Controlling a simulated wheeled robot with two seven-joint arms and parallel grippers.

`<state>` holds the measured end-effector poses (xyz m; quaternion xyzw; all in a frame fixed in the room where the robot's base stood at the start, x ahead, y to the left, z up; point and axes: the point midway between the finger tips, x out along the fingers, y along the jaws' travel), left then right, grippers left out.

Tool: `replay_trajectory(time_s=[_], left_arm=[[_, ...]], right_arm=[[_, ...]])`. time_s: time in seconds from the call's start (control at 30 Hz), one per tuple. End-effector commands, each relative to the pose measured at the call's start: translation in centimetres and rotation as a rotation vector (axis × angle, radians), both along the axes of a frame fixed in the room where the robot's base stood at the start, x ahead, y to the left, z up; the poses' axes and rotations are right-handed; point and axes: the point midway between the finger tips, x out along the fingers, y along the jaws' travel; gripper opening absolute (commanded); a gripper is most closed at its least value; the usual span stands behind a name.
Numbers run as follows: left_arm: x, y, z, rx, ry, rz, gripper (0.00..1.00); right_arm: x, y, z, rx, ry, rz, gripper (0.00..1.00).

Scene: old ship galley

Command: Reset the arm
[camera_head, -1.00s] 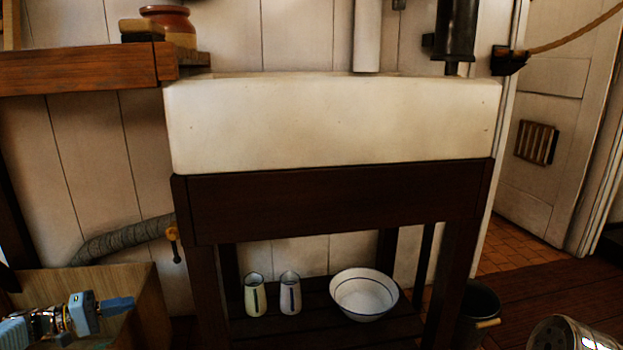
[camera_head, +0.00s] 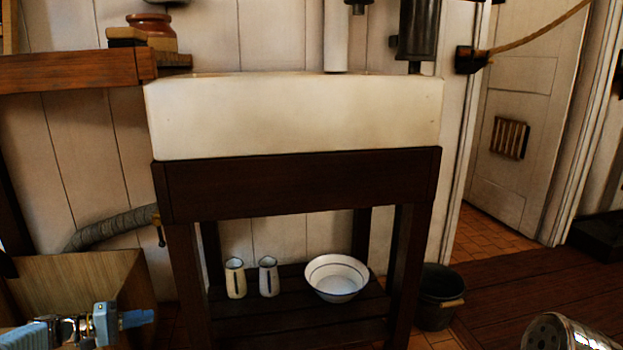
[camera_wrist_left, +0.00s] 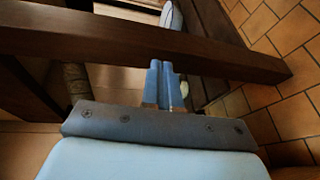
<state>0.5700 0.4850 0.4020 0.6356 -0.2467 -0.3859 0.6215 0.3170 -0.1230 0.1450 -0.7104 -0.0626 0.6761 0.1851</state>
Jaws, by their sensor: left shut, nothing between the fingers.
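My left gripper (camera_head: 138,318) is low at the left in the head view, in front of a wooden box. Its blue fingers are together and hold nothing. The fingers also show in the left wrist view (camera_wrist_left: 165,85), with a dark wooden beam (camera_wrist_left: 150,42) just beyond them; I cannot tell whether they touch it. My right gripper is not in the head view.
A white sink (camera_head: 295,117) stands on a dark wooden stand (camera_head: 300,185). Its lower shelf holds two jugs (camera_head: 235,279) (camera_head: 269,277) and a white bowl (camera_head: 336,285). A dark bucket (camera_head: 437,300) stands to the right. The wooden box (camera_head: 85,275) is at the left.

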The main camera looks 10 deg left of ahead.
Motion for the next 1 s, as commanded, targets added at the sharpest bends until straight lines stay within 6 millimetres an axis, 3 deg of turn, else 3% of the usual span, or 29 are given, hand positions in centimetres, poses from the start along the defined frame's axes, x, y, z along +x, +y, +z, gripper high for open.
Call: replay_trajectory(time_s=[0.27, 0.37, 0.47, 0.6, 0.7, 0.83, 1.0], left_arm=[[1.2, -7.3, -6.5, 0.067, 0.192, -0.049, 0.0], [0.9, -11.1, -9.8, 0.123, 0.285, -0.08, 0.0], [-0.5, -16.4, -14.1, 0.215, 0.395, -0.126, 0.0], [-5.7, -24.7, -20.9, 0.439, 0.529, -0.221, 0.0], [-10.5, -28.9, -24.1, 0.61, 0.558, -0.285, 0.0], [-16.6, -32.5, -26.2, 0.797, 0.52, -0.358, 0.0], [-23.4, -35.4, -26.3, 0.951, 0.4, -0.439, 0.0]], right_arm=[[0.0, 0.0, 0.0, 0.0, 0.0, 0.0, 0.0], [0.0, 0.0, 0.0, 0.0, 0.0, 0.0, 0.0], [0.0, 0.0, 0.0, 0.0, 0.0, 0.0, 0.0], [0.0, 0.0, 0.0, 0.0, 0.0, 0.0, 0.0], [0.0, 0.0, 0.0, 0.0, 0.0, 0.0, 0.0], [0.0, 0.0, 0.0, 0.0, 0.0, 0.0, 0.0], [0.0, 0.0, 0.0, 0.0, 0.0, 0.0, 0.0]])
